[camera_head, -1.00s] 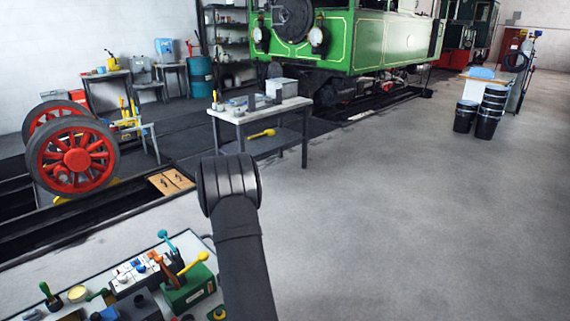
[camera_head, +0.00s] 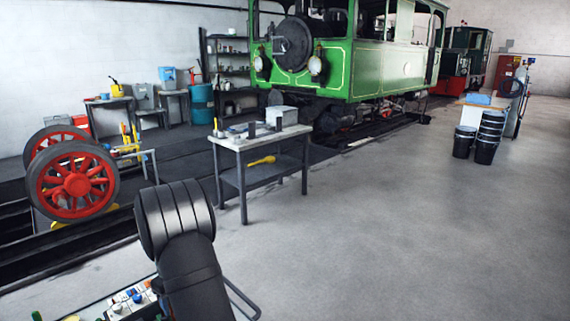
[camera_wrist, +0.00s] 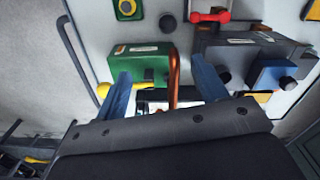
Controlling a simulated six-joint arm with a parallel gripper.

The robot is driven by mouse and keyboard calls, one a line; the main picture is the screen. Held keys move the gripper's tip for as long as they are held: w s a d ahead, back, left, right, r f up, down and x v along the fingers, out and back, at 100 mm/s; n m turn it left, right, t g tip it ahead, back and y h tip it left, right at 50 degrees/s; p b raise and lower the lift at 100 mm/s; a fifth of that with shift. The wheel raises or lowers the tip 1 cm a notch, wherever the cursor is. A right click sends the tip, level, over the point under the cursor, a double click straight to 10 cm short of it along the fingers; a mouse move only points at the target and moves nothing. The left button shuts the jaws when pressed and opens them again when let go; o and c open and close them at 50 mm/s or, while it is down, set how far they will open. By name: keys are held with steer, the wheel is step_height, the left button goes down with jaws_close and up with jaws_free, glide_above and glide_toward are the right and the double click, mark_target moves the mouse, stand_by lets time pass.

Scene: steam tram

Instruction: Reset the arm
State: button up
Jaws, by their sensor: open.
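My arm's black elbow (camera_head: 176,215) shows low in the head view. My gripper is out of sight there. In the wrist view my gripper (camera_wrist: 165,88) is open, its two blue fingers spread apart. A rust-orange lever (camera_wrist: 174,78) shows in the gap between them; I cannot tell whether it touches a finger. A green box (camera_wrist: 140,62) lies by the left finger, and a grey box (camera_wrist: 240,60) by the right one.
The wrist view also shows a light control panel (camera_wrist: 88,14) with a red handle (camera_wrist: 210,17) and a blue box (camera_wrist: 285,74). In the head view a grey workbench (camera_head: 236,143), red-spoked wheels (camera_head: 77,185) and a green tram (camera_head: 395,72) stand beyond.

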steer(key=a+r, duration=0.1)
steer(key=s+a+r, duration=0.1)
steer(key=a, duration=0.1)
steer(key=shift+r, duration=0.1)
steer(key=s+a+f, duration=0.1)
steer(key=a+f, duration=0.2)
steer(key=a, duration=0.3)
steer(key=shift+s+a+f, duration=0.3)
steer(key=shift+s+a, duration=0.05)
steer(key=o, duration=0.7)
steer(key=shift+o, duration=0.2)
steer(key=s+d+r+n, duration=0.3)
steer(key=s+r+n, duration=0.1)
steer(key=r+n, duration=0.45)
steer(key=s+d+r+n, duration=0.35)
steer(key=r+n, duration=0.35)
steer(key=r, duration=0.3)
step_height(320, 180, down, 10)
steer(key=a, duration=0.1)
steer(key=shift+y, duration=0.3)
steer(key=shift+a, duration=0.1)
step_height(320, 180, up, 10)
steer(key=shift+s+d, duration=0.2)
steer(key=shift+d, duration=0.1)
